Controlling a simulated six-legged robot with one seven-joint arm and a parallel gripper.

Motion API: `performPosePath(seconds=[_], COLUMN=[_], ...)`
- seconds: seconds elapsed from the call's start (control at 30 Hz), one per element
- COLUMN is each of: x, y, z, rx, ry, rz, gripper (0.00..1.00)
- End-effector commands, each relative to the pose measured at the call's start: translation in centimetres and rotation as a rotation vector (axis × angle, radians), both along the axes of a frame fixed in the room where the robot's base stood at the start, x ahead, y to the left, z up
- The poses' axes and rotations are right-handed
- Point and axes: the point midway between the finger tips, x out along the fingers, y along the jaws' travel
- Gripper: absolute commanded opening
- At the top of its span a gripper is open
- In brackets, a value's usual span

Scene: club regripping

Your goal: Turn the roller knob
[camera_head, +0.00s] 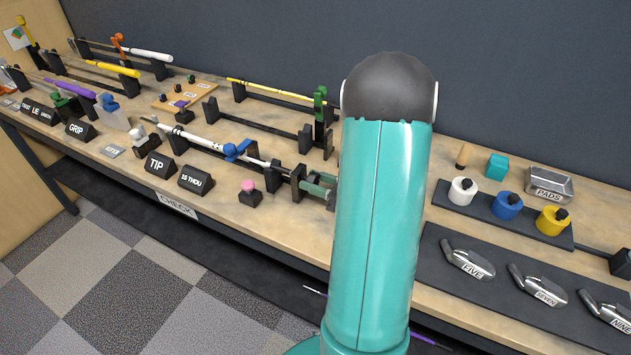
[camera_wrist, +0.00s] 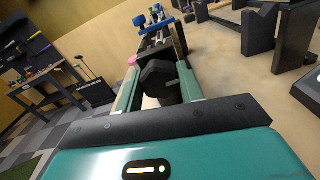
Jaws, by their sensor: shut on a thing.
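My gripper (camera_wrist: 158,86) reaches forward in the wrist view, a green finger on each side of a dark, faceted knob. It is shut on this roller knob (camera_wrist: 159,76). In the head view the green finger ends of my gripper (camera_head: 318,188) show at the right end of a dark club stand, left of my teal arm. The knob is hidden there behind the fingers and arm. A club shaft (camera_head: 255,161) with a white grip and a blue clamp (camera_head: 237,150) runs left from the stand. The blue clamp also shows beyond the knob in the wrist view (camera_wrist: 152,19).
A pink-topped button (camera_head: 248,187) stands just left of my gripper. A dark stand with a green clamp (camera_head: 320,105) is behind. Signs TIP (camera_head: 160,166) and 15 THOU (camera_head: 196,180) line the front. Coloured pots (camera_head: 507,205) and iron heads (camera_head: 468,261) lie right of my arm.

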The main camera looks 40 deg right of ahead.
Motion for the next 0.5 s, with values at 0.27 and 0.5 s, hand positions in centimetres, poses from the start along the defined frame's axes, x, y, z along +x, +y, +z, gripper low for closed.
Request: performPosePath(seconds=[0.27, 0.5], x=[-0.04, -0.06], y=[0.00, -0.02], z=[-0.03, -0.05], rx=[-0.106, -0.279], ry=[-0.039, -0.099], rz=[0.000, 0.000], gripper=[0.15, 0.15])
